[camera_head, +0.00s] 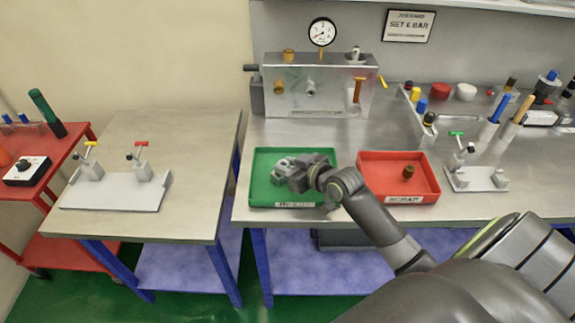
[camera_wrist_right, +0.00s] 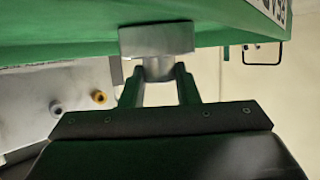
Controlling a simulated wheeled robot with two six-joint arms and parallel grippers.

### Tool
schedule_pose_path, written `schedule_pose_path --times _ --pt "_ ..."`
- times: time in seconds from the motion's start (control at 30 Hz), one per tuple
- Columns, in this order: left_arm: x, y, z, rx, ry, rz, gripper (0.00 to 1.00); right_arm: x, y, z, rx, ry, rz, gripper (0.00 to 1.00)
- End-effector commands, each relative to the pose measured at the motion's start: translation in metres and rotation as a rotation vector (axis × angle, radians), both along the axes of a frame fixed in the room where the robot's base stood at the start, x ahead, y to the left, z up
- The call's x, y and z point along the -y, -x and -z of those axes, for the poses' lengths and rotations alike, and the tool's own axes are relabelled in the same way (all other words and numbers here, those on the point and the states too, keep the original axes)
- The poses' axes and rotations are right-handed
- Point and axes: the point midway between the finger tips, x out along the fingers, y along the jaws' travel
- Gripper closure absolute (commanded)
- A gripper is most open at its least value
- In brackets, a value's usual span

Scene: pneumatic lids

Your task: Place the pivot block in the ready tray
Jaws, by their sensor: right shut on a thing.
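The pivot block (camera_head: 283,165) is a small grey metal piece over the green ready tray (camera_head: 263,188), whose front label is partly hidden by my arm. My right gripper (camera_head: 293,173) reaches in from the right and is shut on the block. In the right wrist view the fingers (camera_wrist_right: 159,82) close on the round neck of the grey block (camera_wrist_right: 156,39). Its wider part is against or very close to the green tray surface (camera_wrist_right: 60,38); I cannot tell if it touches. My left gripper is not in view.
A red scrap tray (camera_head: 429,181) with a small brown part stands right of the green tray. A metal box with a gauge (camera_head: 318,85) stands behind. A clamp plate (camera_head: 477,180) is at the right; another plate (camera_head: 115,192) is on the left table.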

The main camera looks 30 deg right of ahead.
Motion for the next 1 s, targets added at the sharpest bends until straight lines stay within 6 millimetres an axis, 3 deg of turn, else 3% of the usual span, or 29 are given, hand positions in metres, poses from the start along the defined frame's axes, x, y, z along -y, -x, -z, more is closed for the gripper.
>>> schedule_pose_path --times 0.13,0.17,0.3,0.67,0.87,1.0 --pt "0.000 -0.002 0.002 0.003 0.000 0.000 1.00 0.000 0.000 0.003 0.001 0.000 0.000 0.99" --pt "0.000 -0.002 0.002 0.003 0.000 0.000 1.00 0.000 0.000 0.002 0.000 0.000 0.000 0.69" --pt "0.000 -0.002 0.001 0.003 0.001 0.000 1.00 0.000 0.000 0.002 0.000 0.000 0.000 0.51" --pt "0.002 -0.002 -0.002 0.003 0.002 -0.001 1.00 0.000 0.000 -0.003 0.000 0.000 0.000 0.50" --pt "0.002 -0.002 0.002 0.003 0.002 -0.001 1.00 0.006 0.023 -0.009 0.000 0.004 -0.001 0.50" --pt "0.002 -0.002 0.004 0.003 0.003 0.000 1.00 0.013 0.049 -0.020 0.000 0.008 -0.001 0.50"
